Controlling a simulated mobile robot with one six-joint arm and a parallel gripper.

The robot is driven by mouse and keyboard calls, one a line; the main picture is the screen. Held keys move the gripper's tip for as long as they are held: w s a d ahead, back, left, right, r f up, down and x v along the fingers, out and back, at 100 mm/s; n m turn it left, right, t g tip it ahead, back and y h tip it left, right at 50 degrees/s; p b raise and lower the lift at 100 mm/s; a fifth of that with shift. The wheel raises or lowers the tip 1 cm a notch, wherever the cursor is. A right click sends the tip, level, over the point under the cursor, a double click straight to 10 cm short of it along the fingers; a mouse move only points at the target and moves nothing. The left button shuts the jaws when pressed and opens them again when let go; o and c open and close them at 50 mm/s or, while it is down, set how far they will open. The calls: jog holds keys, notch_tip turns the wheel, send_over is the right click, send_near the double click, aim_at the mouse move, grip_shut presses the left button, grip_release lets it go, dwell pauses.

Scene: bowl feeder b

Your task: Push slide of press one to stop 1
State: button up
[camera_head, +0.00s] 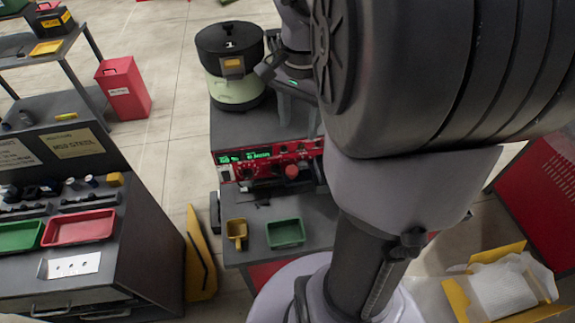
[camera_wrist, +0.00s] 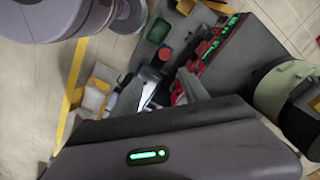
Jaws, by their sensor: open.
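A black bowl marked 1 (camera_head: 230,45) stands on a pale green base on a dark grey machine in the head view. The machine has a red front panel (camera_head: 270,158) with green displays and a red button (camera_head: 292,172). I cannot make out the slide or its stop; my arm hides the machine's right part. My gripper (camera_head: 300,103) is partly hidden, above the machine right of the bowl. In the wrist view my gripper (camera_wrist: 160,88) is open, its fingers apart, with the red button (camera_wrist: 166,53) and panel beyond them. I see nothing held between the fingers.
A yellow scoop (camera_head: 237,230) and a green tray (camera_head: 286,233) lie on the shelf before the panel. A bench with a red tray (camera_head: 79,227) stands left. A red bin (camera_head: 123,88) stands behind. A yellow box (camera_head: 500,285) is at lower right.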

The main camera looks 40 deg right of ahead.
jog(key=b, duration=0.1)
send_near(292, 169)
notch_tip(292, 169, down, 8)
jog(key=b, duration=0.2)
jog(key=shift+w+b, duration=0.15)
jog(key=shift+b, duration=0.25)
jog(key=shift+f, duration=0.3)
grip_shut()
dwell(0.5)
